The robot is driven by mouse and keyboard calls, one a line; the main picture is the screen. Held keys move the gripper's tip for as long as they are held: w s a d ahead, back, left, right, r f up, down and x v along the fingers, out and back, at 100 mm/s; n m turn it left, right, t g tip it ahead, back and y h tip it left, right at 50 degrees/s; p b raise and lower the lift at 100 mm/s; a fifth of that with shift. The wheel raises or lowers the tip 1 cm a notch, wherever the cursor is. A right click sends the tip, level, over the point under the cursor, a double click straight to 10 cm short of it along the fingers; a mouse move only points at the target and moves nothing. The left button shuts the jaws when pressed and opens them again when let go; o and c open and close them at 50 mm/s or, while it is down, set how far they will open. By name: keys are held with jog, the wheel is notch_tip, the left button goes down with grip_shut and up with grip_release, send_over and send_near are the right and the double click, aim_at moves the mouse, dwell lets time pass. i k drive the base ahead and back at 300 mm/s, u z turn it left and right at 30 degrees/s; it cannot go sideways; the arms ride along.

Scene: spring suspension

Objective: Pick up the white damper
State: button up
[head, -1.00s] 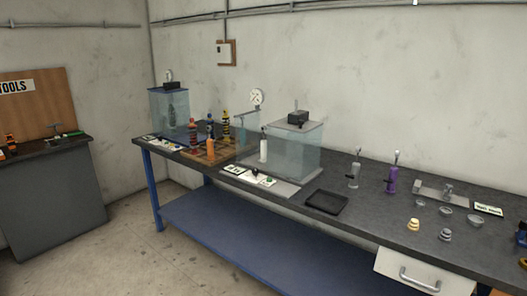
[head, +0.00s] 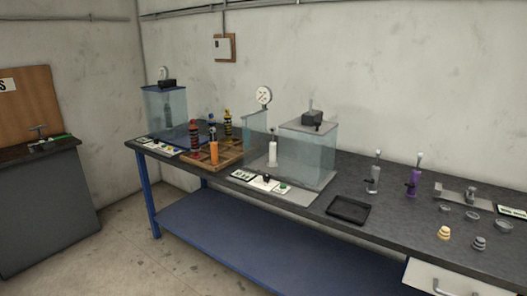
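The white damper (head: 272,152) stands upright on the grey base of the right-hand test machine (head: 308,152), at that machine's left end. A clear panel stands just left of it, below a round gauge. The clear box of the machine is to its right. My gripper is not in view.
A wooden tray (head: 232,158) holds several upright dampers in dark red, orange, blue and yellow-black. A second clear-boxed machine (head: 166,108) stands at the far left. A black tray (head: 348,210), grey and purple dampers (head: 414,182) and small cups are on the right. The floor (head: 125,245) before the bench is clear.

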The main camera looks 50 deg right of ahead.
aim_at(272, 162)
jog(key=u, duration=0.15)
jog(key=i, duration=2.3)
jog(key=z, duration=1.1)
jog(key=i, duration=1)
jog(key=z, duration=0.55)
